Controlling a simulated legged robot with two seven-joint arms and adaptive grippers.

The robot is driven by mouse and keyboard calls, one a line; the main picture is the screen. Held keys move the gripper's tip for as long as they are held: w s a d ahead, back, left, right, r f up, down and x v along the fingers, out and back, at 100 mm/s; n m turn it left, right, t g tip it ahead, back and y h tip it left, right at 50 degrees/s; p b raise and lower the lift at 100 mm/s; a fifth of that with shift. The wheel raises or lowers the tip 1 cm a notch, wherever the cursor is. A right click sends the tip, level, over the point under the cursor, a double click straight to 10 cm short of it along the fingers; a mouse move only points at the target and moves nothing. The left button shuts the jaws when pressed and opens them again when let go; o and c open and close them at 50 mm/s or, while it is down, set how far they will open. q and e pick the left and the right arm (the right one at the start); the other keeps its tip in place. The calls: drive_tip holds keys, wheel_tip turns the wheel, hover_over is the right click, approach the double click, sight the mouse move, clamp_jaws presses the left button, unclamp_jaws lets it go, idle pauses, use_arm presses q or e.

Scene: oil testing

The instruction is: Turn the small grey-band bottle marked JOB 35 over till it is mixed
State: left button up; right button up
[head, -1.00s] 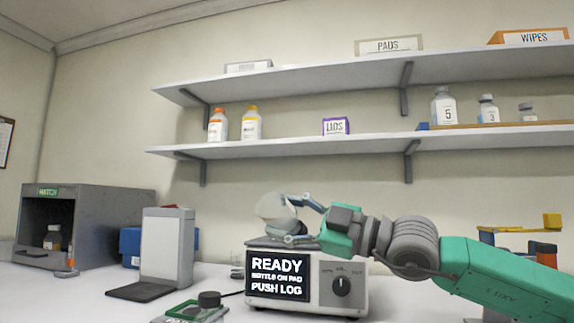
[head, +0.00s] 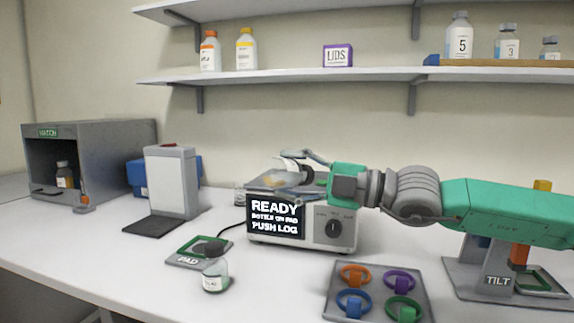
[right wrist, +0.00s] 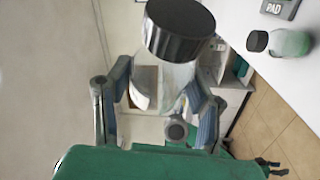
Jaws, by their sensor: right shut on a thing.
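My right gripper (head: 290,175) is shut on a small clear bottle with a black ribbed cap (right wrist: 163,88), above the grey READY machine (head: 345,232). In the right wrist view the bottle sits between the two fingers. Its cap points across the direction of the standing bottle's cap, so it looks roughly on its side. No readable label shows on it, so I cannot tell its job number. Another small dark-capped bottle with greenish contents (head: 215,275) stands upright on the table in front of the PAD plate (head: 186,262).
A tray with coloured rings (head: 338,308) lies at the front, with the TILT stand (head: 470,275) to its right. A grey HATCH box (head: 105,135) holding a bottle and a white upright panel (head: 170,180) are at left. Shelves hold bottles and a LIDS box (head: 338,55).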

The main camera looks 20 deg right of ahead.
drive_tip(key=shift+d, duration=0.25)
drive_tip(key=n+p, duration=0.1)
drive_tip(key=p, duration=0.2)
drive_tip(key=n+h+p, duration=0.1)
drive_tip(key=n+p, duration=0.1)
drive_tip(key=p, duration=0.2)
drive_tip(key=n+g+p, duration=0.1)
drive_tip(key=n+p, duration=0.1)
drive_tip(key=p, duration=0.1)
drive_tip(key=shift+a+r+h, duration=0.4)
drive_tip(key=shift+f+n+p, duration=0.1)
drive_tip(key=shift+n+p, duration=0.35)
drive_tip(key=shift+n, duration=0.05)
drive_tip(key=shift+d+f+g, duration=0.2)
drive_tip(key=shift+f+g, duration=0.1)
drive_tip(key=shift+f, duration=0.05)
